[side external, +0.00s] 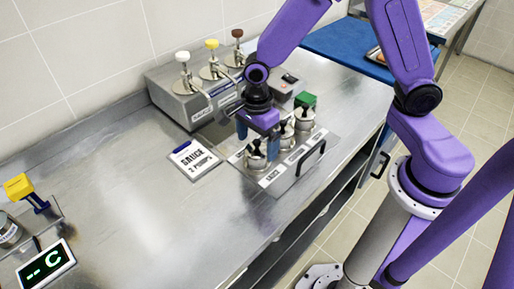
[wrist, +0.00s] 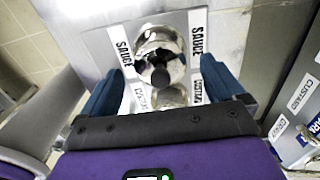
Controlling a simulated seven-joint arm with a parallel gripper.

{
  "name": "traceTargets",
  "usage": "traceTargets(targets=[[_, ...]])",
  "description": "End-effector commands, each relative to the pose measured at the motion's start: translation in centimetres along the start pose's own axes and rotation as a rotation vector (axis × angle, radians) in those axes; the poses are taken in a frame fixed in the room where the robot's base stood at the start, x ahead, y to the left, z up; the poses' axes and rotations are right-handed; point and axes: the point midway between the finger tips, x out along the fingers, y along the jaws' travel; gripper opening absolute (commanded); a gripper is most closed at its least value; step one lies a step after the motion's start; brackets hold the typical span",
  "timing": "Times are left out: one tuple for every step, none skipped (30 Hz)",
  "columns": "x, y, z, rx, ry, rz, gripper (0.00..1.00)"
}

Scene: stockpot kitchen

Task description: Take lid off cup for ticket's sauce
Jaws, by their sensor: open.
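The ticket (side external: 195,158) lies flat on the counter and reads "SAUCE 2 PUMPS". Several steel cups with dark-knobbed lids stand in a row on a labelled tray (side external: 280,182). The nearest lidded cup (side external: 256,162) stands by the "SAUCE" labels; it also shows in the wrist view (wrist: 160,45), its lid on with a black knob (wrist: 160,76). My gripper (side external: 257,143) is open and points down over this cup, with its blue fingers on either side of it in both views. Whether the fingers touch the lid is unclear. A second cup (wrist: 168,97) marked "CUSTARD" is partly hidden by my gripper.
A steel dispenser box (side external: 185,105) with white, yellow and brown pumps stands against the wall behind the tray. A display (side external: 46,264) and a yellow-topped tool (side external: 18,187) sit at left.

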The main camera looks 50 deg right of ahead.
Motion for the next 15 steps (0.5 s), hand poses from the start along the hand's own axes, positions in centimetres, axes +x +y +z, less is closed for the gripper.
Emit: traceTargets(targets=[[0.28, 0.03, -0.02, 0.0, 0.001, 0.001, 0.96], [0.37, 0.02, -0.02, 0.0, 0.0, 0.0, 0.96], [0.43, 0.01, 0.0, 0.0, 0.0, 0.0, 0.96], [0.46, 0.01, 0.0, 0.0, 0.0, -0.001, 0.96], [0.46, 0.0, 0.01, 0.0, -0.001, -0.001, 0.96], [0.45, 0.0, 0.01, 0.0, -0.001, -0.001, 0.96], [0.44, 0.0, 0.02, 0.0, -0.001, -0.001, 0.96], [0.44, 0.0, 0.02, 0.0, -0.001, -0.001, 0.96], [0.44, 0.0, 0.02, 0.0, -0.001, -0.001, 0.96], [0.43, 0.0, 0.02, 0.0, -0.001, -0.001, 0.89], [0.43, 0.0, 0.02, 0.0, -0.001, -0.001, 0.8], [0.43, 0.0, 0.01, 0.0, -0.001, -0.001, 0.67], [0.43, 0.0, 0.01, 0.0, -0.001, -0.001, 0.57], [0.43, 0.0, 0.01, 0.0, -0.001, -0.001, 0.47], [0.43, 0.01, 0.01, 0.0, 0.0, -0.001, 0.37]])
